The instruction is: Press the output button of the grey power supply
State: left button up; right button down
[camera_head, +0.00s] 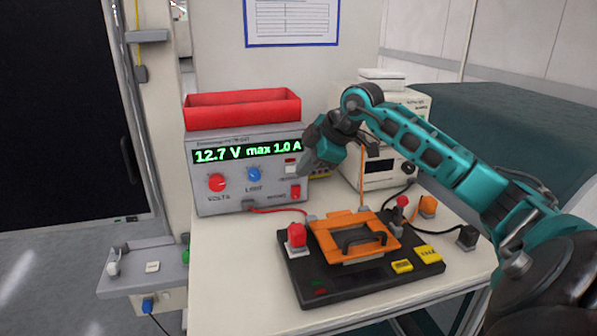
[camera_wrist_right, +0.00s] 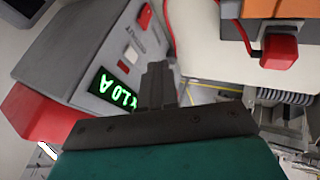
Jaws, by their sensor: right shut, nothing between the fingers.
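The grey power supply (camera_head: 240,185) stands on the bench; its green display (camera_head: 248,151) reads 12.7 V max 1.0 A. A pale button (camera_head: 291,169) with a small red mark is at the right of its front, above a red switch (camera_head: 296,192). The pale button also shows in the right wrist view (camera_wrist_right: 132,56); its label is too small to read. My right gripper (camera_head: 308,162) is shut and empty, close in front of the panel's right edge. In the right wrist view its fingertips (camera_wrist_right: 157,70) appear beside the display and button; contact cannot be told. My left gripper is out of view.
A red bin (camera_head: 243,110) sits on the supply. A white instrument (camera_head: 375,180) stands behind my right arm. Red and blue knobs are left on the panel.

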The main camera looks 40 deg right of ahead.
pick_arm(q)
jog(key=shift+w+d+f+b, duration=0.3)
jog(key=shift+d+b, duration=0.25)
jog(key=shift+b, duration=0.2)
pick_arm(e)
jog(key=v, duration=0.7)
jog(key=shift+s+d, duration=0.15)
jog(key=shift+s, duration=0.05)
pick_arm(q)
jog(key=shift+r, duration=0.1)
pick_arm(e)
jog(key=shift+r, duration=0.15)
